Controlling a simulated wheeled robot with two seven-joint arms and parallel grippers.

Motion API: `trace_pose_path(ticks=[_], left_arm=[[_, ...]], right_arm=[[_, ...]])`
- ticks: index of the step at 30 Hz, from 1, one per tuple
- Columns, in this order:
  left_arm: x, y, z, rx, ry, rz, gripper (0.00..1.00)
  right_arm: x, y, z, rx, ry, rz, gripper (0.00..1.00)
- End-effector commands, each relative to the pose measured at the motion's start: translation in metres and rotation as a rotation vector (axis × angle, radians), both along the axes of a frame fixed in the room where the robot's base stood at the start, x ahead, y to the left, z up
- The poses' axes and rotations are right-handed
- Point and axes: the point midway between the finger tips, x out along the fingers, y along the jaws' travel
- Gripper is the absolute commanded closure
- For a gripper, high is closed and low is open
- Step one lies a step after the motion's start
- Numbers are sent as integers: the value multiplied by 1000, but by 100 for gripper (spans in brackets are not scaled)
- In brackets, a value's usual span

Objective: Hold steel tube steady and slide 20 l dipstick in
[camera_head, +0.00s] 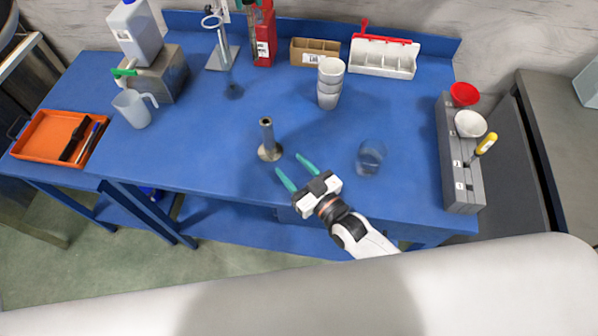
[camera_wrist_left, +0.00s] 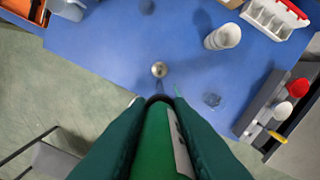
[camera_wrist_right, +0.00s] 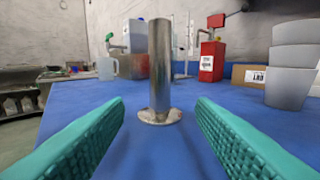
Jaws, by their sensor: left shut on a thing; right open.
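The steel tube (camera_head: 267,136) stands upright on a round foot near the bench's front edge. It shows in the right wrist view (camera_wrist_right: 160,65) and from above in the left wrist view (camera_wrist_left: 158,69). My right gripper (camera_head: 289,164) is open and empty. Its fingers point at the tube, which stands just beyond the fingertips, not between them. In the left wrist view, my left gripper (camera_wrist_left: 158,104) is shut on a green piece (camera_wrist_left: 150,152) with a white label, apparently the dipstick's handle. The label is unreadable and the rod is hidden. My left gripper does not show in the head view.
The blue bench (camera_head: 210,150) is clear around the tube. A clear glass (camera_head: 371,157) stands right of my right gripper, stacked white cups (camera_head: 330,82) behind. A grey rack (camera_head: 460,190) is at right, an orange tray (camera_head: 40,138) and a jug (camera_head: 134,108) at left.

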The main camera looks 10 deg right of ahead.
Motion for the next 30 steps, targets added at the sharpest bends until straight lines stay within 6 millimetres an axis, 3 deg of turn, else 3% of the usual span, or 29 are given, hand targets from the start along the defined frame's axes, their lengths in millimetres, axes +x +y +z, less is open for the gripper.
trace_pose_path(ticks=[9,15,29,30], left_arm=[[0,0,0,0,0,0,98],[0,0,0,0,0,0,98],[0,0,0,0,0,0,98],[0,0,0,0,0,0,98]], right_arm=[[55,32,1,2,-1,0,49],[78,46,1,1,-2,1,49],[87,52,1,1,-1,1,49],[87,52,1,1,-1,1,56]])
